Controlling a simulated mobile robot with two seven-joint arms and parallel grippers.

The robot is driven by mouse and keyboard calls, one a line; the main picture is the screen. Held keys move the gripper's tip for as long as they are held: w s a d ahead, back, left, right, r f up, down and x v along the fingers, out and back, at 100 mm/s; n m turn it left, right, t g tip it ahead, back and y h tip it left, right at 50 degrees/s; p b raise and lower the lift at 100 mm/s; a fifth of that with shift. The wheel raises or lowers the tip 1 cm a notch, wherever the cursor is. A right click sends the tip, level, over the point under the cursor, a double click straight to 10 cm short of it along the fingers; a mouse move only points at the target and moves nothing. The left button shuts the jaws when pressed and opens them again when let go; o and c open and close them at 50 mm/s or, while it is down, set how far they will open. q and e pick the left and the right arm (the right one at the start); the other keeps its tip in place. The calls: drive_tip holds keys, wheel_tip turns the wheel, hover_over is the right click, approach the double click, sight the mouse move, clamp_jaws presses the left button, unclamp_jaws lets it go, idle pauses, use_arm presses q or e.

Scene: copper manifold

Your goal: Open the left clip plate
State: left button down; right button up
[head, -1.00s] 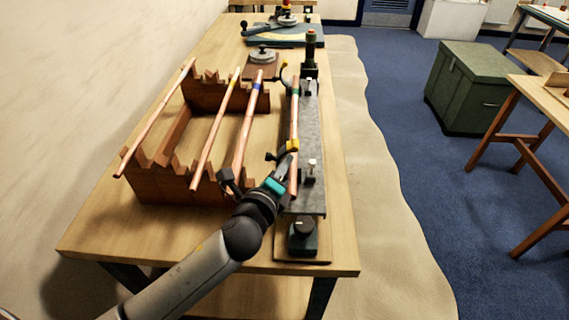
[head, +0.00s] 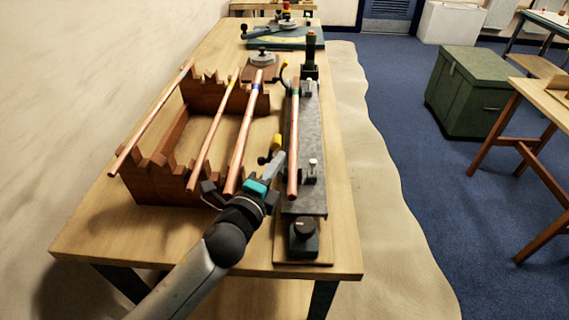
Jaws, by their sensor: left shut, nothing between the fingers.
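A steel fixture bar (head: 309,125) lies lengthwise on the workbench, with a copper pipe (head: 293,150) with a green band along it. The near clip plate (head: 277,142), yellow-tipped with a dark knob below it, stands swung out on the pipe's left side, clear of the pipe. The far clip plate (head: 284,65), also yellow, is likewise out to the left of the pipe's far end. My left gripper (head: 279,160) is shut and empty, its fingertips close beside the near clip; I cannot tell whether they touch. My right gripper is out of view.
A wooden notched rack (head: 160,188) left of the fixture holds three copper pipes, close to my left wrist. A dark knob block (head: 304,233) is at the fixture's near end. A green post (head: 311,55) stands at the far end. The bench's front left is clear.

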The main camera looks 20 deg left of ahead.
use_arm(q)
drive_tip(key=s+b, duration=0.1)
drive_tip(key=s, duration=1.4)
drive_tip(key=shift+a+r, duration=0.4)
drive_tip(key=shift+r, duration=0.05)
drive_tip(key=shift+s, duration=0.15)
